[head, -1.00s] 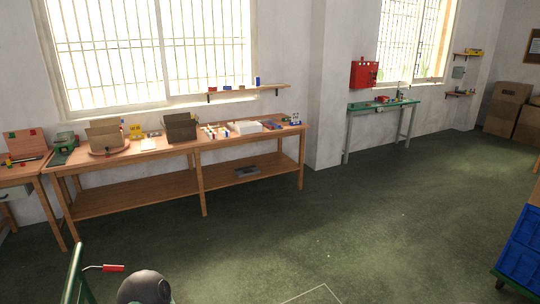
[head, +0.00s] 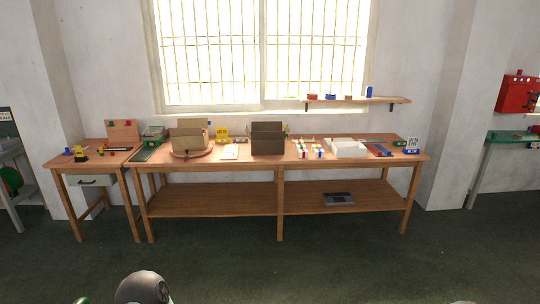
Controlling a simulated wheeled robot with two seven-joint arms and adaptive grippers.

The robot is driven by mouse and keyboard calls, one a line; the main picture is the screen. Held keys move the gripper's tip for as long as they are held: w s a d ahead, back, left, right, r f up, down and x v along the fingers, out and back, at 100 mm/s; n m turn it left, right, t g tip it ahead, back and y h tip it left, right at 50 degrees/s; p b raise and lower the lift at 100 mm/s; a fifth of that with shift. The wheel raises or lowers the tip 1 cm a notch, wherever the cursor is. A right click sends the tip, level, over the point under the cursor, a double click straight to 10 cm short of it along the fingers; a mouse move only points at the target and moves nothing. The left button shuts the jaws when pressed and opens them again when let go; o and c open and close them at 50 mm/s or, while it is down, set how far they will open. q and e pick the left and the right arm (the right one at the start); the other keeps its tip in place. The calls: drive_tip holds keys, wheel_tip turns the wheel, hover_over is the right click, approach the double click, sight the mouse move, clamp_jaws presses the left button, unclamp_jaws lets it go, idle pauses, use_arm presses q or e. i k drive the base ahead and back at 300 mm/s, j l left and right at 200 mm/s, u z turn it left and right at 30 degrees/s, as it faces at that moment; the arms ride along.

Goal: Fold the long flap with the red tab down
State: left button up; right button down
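An open tan cardboard box (head: 190,141) stands on a round wooden stand (head: 179,155) on the left half of the long bench. Its flaps stand up, and a small reddish spot shows low at the stand's front. A darker brown open box (head: 268,144) with raised flaps stands to its right, near the middle of the bench. From this distance I cannot tell which flap is long or bears a red tab. Neither of my grippers is in view.
The long wooden bench (head: 220,163) has a lower shelf (head: 235,197). A white tray (head: 347,147) and several small items lie on its right half. A small side table (head: 75,163) stands at its left. The dark green floor (head: 330,265) in front is clear.

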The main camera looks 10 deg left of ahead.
sight(191, 130)
drive_tip(key=i+l+u, duration=0.1)
drive_tip(key=i+u, duration=0.3)
drive_tip(key=i, duration=1.55)
